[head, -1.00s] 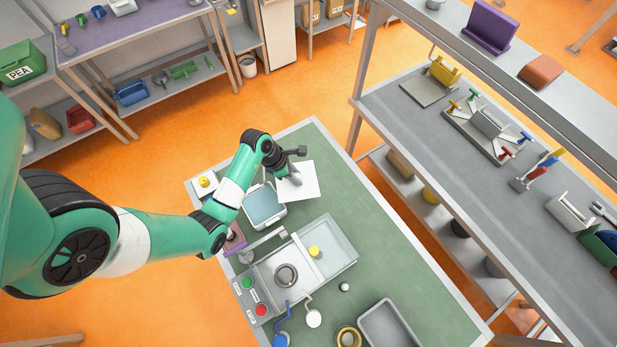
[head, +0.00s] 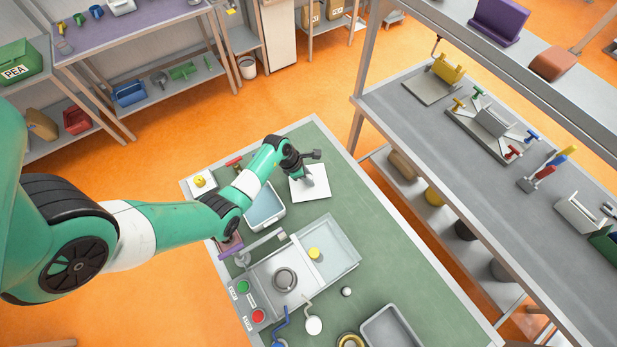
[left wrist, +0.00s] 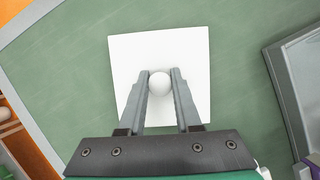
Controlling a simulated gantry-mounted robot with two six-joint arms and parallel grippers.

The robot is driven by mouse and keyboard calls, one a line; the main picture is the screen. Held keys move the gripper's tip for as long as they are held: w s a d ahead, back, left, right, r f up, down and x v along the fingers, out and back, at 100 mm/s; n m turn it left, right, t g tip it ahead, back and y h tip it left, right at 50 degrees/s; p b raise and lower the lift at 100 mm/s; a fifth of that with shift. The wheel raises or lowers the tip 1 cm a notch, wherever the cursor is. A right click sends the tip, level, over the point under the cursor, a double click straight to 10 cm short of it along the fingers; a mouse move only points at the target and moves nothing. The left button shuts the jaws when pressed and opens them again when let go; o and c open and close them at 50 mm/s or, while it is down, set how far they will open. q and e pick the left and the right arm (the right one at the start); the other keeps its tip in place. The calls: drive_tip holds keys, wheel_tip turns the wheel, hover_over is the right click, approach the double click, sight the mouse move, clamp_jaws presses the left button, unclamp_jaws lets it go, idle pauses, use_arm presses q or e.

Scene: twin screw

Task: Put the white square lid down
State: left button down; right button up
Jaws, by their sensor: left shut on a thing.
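The white square lid (head: 318,190) is at the far end of the green worktable, right of and apart from an open white-rimmed container with a pale blue inside (head: 266,222). My left gripper (head: 308,180) comes down onto the middle of the lid. In the left wrist view its two fingers (left wrist: 160,84) are shut on the round white knob (left wrist: 159,82) at the centre of the lid (left wrist: 135,60). The lid looks flat over the green surface; I cannot tell whether it touches it. My right gripper is not in view.
The worktable (head: 400,250) has bare green surface right of the lid. A white pad with a yellow knob (head: 200,181) lies left of the container. A grey machine with a clear-sided tray (head: 338,250) stands nearer, and a grey bin (head: 392,325) at the front.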

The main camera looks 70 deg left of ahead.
use_arm(q)
drive_tip(key=shift+f, duration=0.15)
drive_tip(key=c, duration=0.6)
unclamp_jaws()
drive_tip(key=shift+s+r, duration=0.1)
drive_tip(key=shift+r, duration=0.3)
drive_tip(key=p+v, duration=0.4)
drive_tip(key=v, duration=0.7)
drive_tip(key=shift+r, duration=0.25)
